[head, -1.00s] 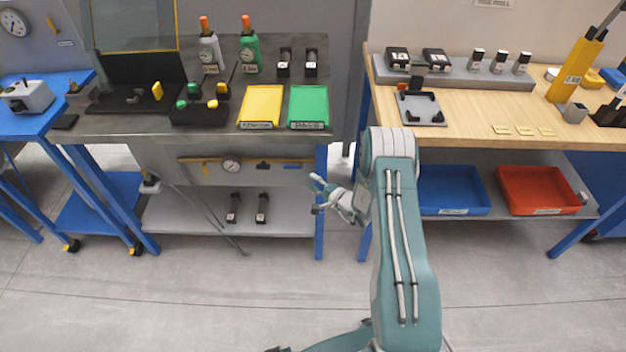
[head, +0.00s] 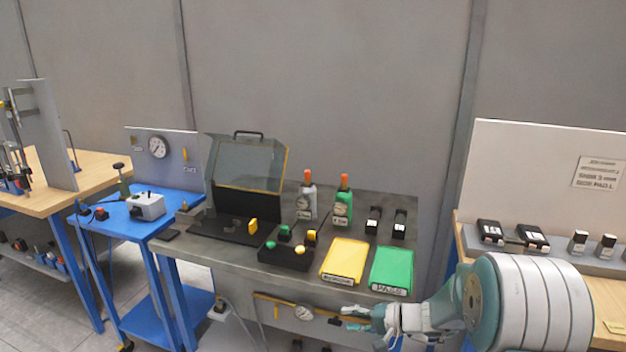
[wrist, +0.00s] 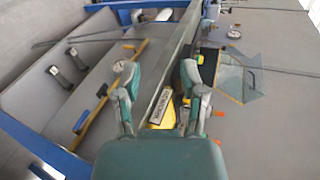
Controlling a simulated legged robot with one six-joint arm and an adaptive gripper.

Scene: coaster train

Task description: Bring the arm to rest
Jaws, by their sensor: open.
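My gripper (head: 352,318) is in the lower right of the head view, in front of the grey bench's front edge, with my teal and white arm reaching in from the right. In the wrist view my gripper (wrist: 158,95) has its two fingers apart with nothing between them. The yellow tray (wrist: 163,112) shows behind the fingers, past the bench edge. My arm hides part of the wooden bench in the head view.
The grey bench (head: 215,262) holds a yellow tray (head: 345,260), a green tray (head: 392,268), two bottles and a clear-lidded box (head: 250,165). A blue table (head: 165,222) stands left. The wooden bench (head: 606,300) is at right. A gauge (head: 304,312) hangs below the grey bench.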

